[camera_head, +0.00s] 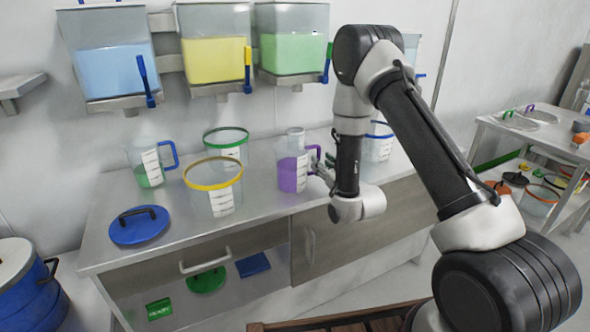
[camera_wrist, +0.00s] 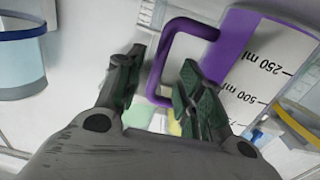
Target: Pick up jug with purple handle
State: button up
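The jug with the purple handle (camera_head: 290,172) stands upright on the steel counter and holds purple contents. In the wrist view its scale-marked body (camera_wrist: 262,65) fills the right side, and its purple handle (camera_wrist: 158,70) reaches toward the middle. My gripper (camera_head: 325,172) is at the handle side of the jug. In the wrist view my gripper (camera_wrist: 155,80) is open, with one finger on each side of the handle's upright bar. I cannot tell whether either finger touches it.
A blue-handled jug (camera_head: 148,163), a yellow-rimmed container (camera_head: 213,190) and a green-rimmed container (camera_head: 226,146) stand left on the counter (camera_head: 185,225). A blue-rimmed container (camera_head: 378,145) stands behind my arm. A blue lid (camera_head: 139,226) lies at the front left. Dispensers hang above.

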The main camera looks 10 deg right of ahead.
aim_at(319, 156)
jog(key=shift+r+x, duration=0.2)
jog(key=shift+x, duration=0.75)
jog(key=shift+r+x, duration=0.15)
jog(key=shift+x, duration=0.85)
jog(key=shift+d, duration=0.15)
grip_shut()
